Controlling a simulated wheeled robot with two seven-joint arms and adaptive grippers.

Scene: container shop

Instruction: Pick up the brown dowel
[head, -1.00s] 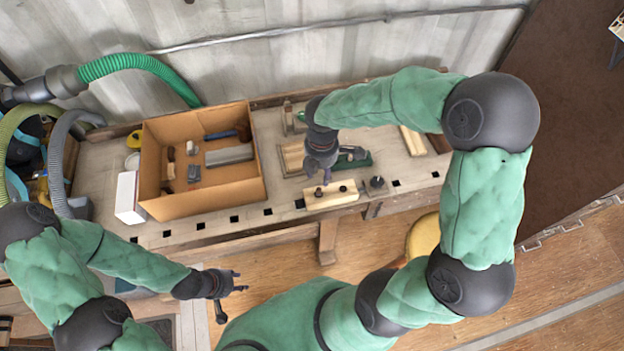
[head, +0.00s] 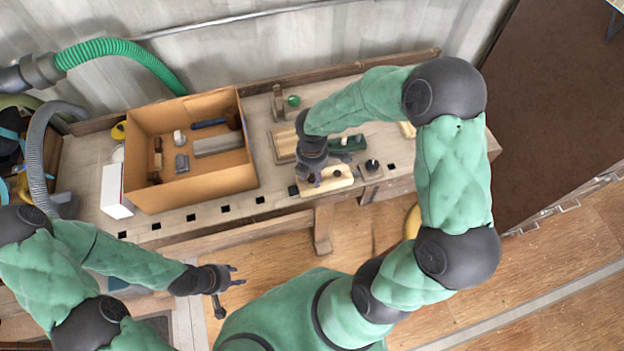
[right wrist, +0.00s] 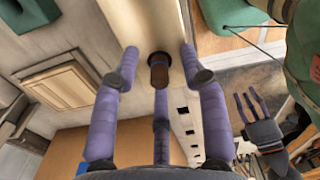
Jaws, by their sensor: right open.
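The brown dowel (right wrist: 158,72) stands in a dark round ring on a pale wood block (right wrist: 140,22) in the right wrist view. My right gripper (right wrist: 160,80) has its three purple fingers spread around the dowel, with visible gaps and nothing gripped. In the head view this gripper (head: 318,181) is over the left part of the pale block (head: 343,182). It hides part of the block there. A dark peg top (head: 337,174) shows just right of the fingers; I cannot tell whether it is the dowel. My left gripper (head: 230,275) is open and empty, away from the bench.
A cardboard box (head: 190,195) with several tools stands on the bench left of my right gripper. A dark green tool (head: 350,144) and a small block with a black knob (head: 371,166) are close to the pale block. Square holes line the bench's front edge.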

